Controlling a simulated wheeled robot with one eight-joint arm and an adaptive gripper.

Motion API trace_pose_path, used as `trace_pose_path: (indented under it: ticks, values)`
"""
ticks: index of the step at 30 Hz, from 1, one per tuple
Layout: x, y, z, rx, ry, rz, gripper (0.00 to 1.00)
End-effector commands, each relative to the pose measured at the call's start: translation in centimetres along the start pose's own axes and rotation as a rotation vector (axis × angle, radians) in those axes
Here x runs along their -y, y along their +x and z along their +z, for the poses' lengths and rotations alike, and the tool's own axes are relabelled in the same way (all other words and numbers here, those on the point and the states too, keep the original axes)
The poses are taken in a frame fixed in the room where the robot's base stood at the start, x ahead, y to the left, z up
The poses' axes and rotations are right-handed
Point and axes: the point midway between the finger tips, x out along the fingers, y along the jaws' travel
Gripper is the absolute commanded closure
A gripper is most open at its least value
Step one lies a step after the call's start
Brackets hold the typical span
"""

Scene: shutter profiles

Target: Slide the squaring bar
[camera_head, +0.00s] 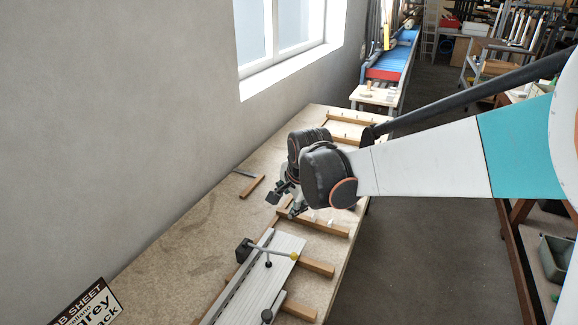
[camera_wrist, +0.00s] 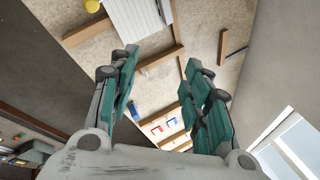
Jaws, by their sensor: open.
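Pale grey ribbed profiles (camera_head: 274,271) lie on wooden cross bars on the bench; they also show at the top of the wrist view (camera_wrist: 132,18). A dark block (camera_head: 243,250) stands at their far left corner, with a rod ending in a yellow ball (camera_head: 294,255) reaching over them. A long grey rail (camera_head: 236,281) runs along their left side. I cannot tell which part is the squaring bar. My gripper (camera_head: 283,200) is above the bench, beyond the profiles' far end. In the wrist view its green-padded fingers (camera_wrist: 164,66) are apart with nothing held between them.
A wooden cross bar (camera_head: 325,228) lies close to my gripper, with small white pieces near it. A loose wooden piece (camera_head: 252,187) lies left on the bench (camera_head: 170,240). A wall and window (camera_head: 285,40) bound the left; open floor (camera_head: 420,240) lies right.

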Motion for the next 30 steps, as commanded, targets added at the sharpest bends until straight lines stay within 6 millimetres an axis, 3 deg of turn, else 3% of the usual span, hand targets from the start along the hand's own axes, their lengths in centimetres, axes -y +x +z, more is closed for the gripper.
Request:
trace_pose_path:
  ticks: [6,12,27,30]
  values:
    - [1.4,-0.3,-3.0,-0.038,-0.032,-0.059,0.56]
    - [2.1,-0.5,-4.3,-0.058,-0.052,-0.087,0.56]
    - [2.2,-0.6,-4.6,-0.062,-0.056,-0.093,0.57]
    - [1.5,-0.3,-4.1,-0.041,-0.037,-0.075,0.57]
